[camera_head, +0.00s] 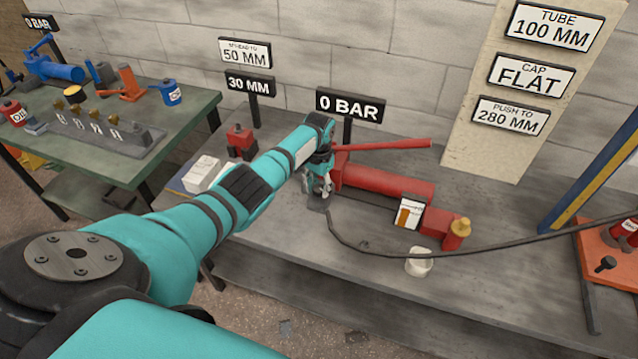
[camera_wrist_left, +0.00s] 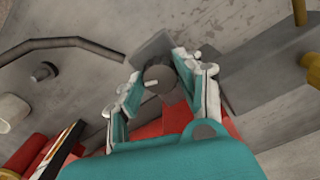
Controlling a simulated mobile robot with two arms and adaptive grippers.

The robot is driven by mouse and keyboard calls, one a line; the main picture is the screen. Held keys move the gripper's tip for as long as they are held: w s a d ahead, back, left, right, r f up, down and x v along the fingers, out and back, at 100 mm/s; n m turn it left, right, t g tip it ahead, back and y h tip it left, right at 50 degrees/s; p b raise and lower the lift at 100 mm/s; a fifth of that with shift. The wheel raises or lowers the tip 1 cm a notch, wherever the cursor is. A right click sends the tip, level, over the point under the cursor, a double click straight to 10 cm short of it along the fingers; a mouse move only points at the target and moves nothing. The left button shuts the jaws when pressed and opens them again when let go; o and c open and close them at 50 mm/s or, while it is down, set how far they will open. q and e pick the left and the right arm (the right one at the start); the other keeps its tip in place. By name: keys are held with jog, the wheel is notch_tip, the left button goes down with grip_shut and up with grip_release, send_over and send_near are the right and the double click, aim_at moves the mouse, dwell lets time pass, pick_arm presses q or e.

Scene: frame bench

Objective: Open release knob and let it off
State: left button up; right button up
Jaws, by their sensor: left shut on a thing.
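The release knob (camera_wrist_left: 158,78) is a dark round knob with a pale pointer mark, seen in the left wrist view between my left gripper's fingers. My left gripper (camera_wrist_left: 160,80) is shut on it, a finger on each side. In the head view my left gripper (camera_head: 319,188) is at the left end of the red hand pump (camera_head: 388,186), and the knob is hidden there. The pump has a long red lever (camera_head: 385,144) above its body. A sign (camera_head: 350,104) behind it reads 0 BAR. My right gripper is not in view.
A black hose (camera_head: 375,247) runs from near the pump to the right across the bench (camera_head: 300,240). A white cup (camera_head: 419,262) stands at the front. A red block (camera_head: 241,141) and white box (camera_head: 201,173) are to the left. A blue post (camera_head: 590,180) rises at right.

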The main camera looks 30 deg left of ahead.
aim_at(319, 188)
pick_arm(q)
jog(key=shift+r+n, duration=0.1)
jog(key=shift+n, duration=0.9)
jog(key=o, duration=1.1)
jog(key=shift+o, duration=0.2)
notch_tip(319, 188, up, 12)
